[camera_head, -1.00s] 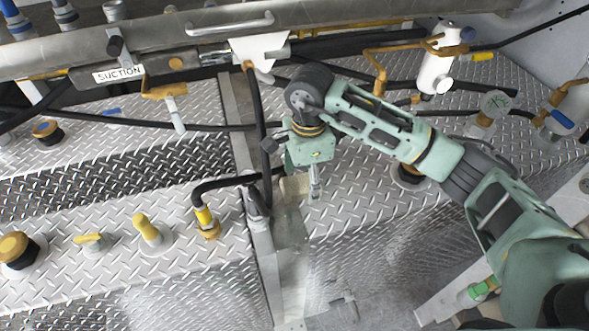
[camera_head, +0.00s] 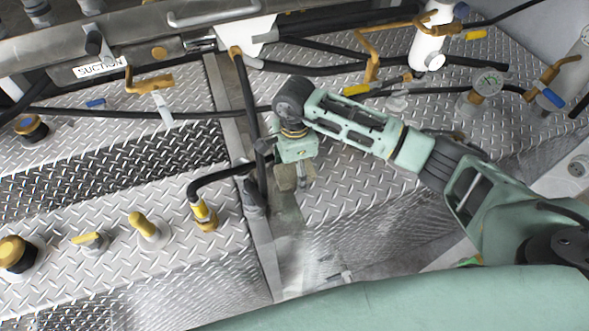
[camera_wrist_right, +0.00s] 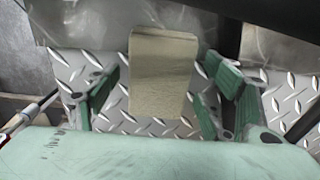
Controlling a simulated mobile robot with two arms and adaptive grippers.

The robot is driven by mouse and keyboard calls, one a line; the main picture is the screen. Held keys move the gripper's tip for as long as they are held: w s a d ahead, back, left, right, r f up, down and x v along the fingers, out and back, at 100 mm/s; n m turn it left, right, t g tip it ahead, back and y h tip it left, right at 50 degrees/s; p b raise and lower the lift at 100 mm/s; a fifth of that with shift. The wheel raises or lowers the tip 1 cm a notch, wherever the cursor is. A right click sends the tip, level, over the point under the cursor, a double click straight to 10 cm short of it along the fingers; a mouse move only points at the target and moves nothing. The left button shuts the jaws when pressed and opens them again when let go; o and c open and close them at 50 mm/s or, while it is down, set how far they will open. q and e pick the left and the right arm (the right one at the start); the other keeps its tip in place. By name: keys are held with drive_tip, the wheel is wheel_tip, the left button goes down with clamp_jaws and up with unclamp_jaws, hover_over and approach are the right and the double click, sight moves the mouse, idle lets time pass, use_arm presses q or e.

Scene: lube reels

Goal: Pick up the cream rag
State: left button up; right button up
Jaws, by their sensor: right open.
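The cream rag (camera_wrist_right: 162,72) shows in the right wrist view as a flat, pale rectangular piece. It lies over bright diamond plate, and its upper end reaches a smooth grey surface. My right gripper (camera_wrist_right: 165,92) is open, with green-padded fingers apart on either side of the rag's lower part in that view. I cannot tell whether they touch it. In the head view the rag (camera_head: 285,178) is a small cream patch beside the right gripper (camera_head: 300,180), partly hidden by it. My left gripper is not in view.
A black hose with a yellow-brass fitting (camera_head: 203,212) bends close to the left of my right gripper. Upright black hoses (camera_head: 249,130) stand beside it. Yellow valves (camera_head: 148,228) rise from the plate at left.

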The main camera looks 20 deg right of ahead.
drive_tip(key=c, duration=0.9)
drive_tip(key=shift+c, duration=1.1)
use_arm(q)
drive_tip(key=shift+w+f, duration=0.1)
use_arm(e)
drive_tip(key=shift+r, duration=0.15)
